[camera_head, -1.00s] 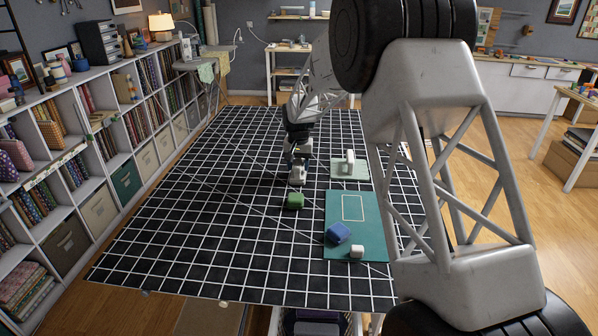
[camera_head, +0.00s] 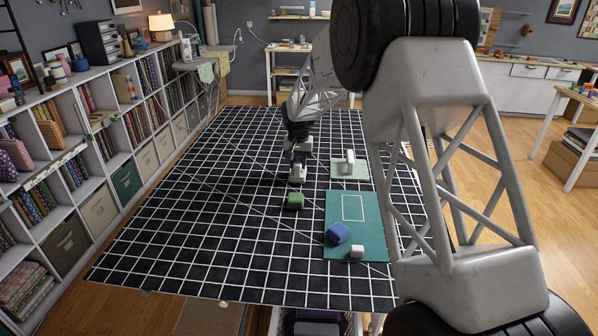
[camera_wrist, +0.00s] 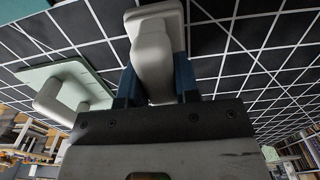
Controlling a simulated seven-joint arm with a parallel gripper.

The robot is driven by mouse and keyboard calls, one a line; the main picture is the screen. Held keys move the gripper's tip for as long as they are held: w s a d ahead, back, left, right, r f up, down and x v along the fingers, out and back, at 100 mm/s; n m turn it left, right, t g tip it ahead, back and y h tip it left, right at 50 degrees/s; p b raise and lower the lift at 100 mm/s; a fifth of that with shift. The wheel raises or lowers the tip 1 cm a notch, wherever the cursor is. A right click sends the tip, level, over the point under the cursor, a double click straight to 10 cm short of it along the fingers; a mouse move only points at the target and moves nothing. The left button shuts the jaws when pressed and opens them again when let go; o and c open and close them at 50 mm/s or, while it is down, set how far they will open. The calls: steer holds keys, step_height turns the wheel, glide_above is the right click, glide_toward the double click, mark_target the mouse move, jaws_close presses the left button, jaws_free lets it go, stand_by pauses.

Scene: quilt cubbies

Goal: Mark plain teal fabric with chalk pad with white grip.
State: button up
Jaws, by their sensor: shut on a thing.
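My gripper (camera_head: 299,157) is shut on a white-gripped pad (camera_head: 297,173). In the wrist view its pale grip (camera_wrist: 152,60) sits between the blue fingers, with a flat white base beyond. I cannot tell whether the base touches the black gridded mat. The teal fabric (camera_head: 340,208) lies flat at the right of the mat, nearer the camera than my gripper. It bears a thin white rectangle outline on its far half. A blue block (camera_head: 338,233) and a small white block (camera_head: 357,251) rest on its near half.
A pale green plate (camera_head: 340,175) with a white handle (camera_head: 350,160) lies right of my gripper; it also shows in the wrist view (camera_wrist: 65,85). A green block (camera_head: 295,201) stands nearby. The mat's left side is clear. Shelves (camera_head: 60,190) line the left.

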mark_target(305, 173)
steer(key=shift+r, duration=1.3)
steer(key=shift+d, duration=0.15)
steer(key=n, duration=0.1)
steer(key=d+n, duration=0.1)
steer(key=s+d+n, duration=0.1)
steer(key=n, duration=0.1)
steer(key=shift+s+r, duration=0.1)
steer(key=shift+r, duration=0.25)
steer(key=s+d+r+n, duration=0.1)
steer(key=s+d+n, duration=0.5)
steer(key=n, duration=1)
steer(key=s+d+r+n, duration=0.2)
steer(key=s+d+n, duration=0.4)
steer(key=d+n, duration=0.4)
steer(key=n, duration=0.6)
steer(key=shift+s+r, duration=0.2)
steer(key=shift+r, duration=0.05)
